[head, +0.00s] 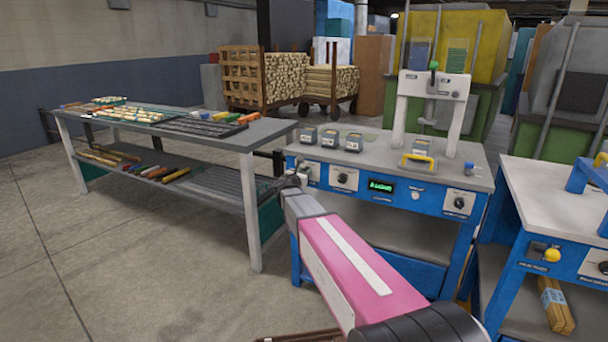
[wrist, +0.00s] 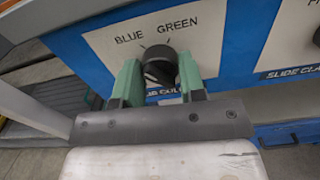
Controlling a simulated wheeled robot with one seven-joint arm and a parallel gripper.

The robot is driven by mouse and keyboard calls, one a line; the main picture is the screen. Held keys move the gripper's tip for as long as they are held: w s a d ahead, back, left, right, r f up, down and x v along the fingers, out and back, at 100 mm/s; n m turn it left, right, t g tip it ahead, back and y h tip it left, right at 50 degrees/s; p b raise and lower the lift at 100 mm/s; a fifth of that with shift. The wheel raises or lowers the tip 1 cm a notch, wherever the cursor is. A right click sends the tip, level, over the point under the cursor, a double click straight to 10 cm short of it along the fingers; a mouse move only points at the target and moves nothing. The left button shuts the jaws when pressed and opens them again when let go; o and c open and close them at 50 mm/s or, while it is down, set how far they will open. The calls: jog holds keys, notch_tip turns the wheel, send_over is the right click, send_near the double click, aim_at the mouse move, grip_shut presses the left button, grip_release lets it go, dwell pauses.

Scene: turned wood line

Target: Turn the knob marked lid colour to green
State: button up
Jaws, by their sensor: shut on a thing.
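A black knob (wrist: 158,66) sits on a white plate with the words BLUE at left and GREEN at right above it. My gripper (wrist: 160,78) has its two green fingers shut on the knob, one at each side. Two small tick marks show above the knob; I cannot tell which one it points at. The label below the knob is partly hidden by my fingers, and only a few letters show. In the head view my gripper (head: 293,182) is at the left end of the blue machine's front panel (head: 405,211), hiding most of this knob.
To the right on the panel are another knob (head: 343,178), a green-lit display (head: 381,186) and a further knob (head: 460,203). Small boxes (head: 330,138) stand on the machine's top. A long table (head: 215,143) is close at left. Open floor (head: 130,260) lies in front.

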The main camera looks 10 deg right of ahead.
jog(key=shift+m, duration=0.3)
jog(key=m, duration=1.3)
jog(key=shift+m, duration=0.3)
dwell(0.3)
jog(key=o, duration=0.9)
jog(key=shift+s, duration=0.1)
jog(key=v, duration=1)
jog(key=shift+s+a, duration=0.2)
jog(key=shift+s, duration=0.1)
jog(key=shift+f, duration=0.1)
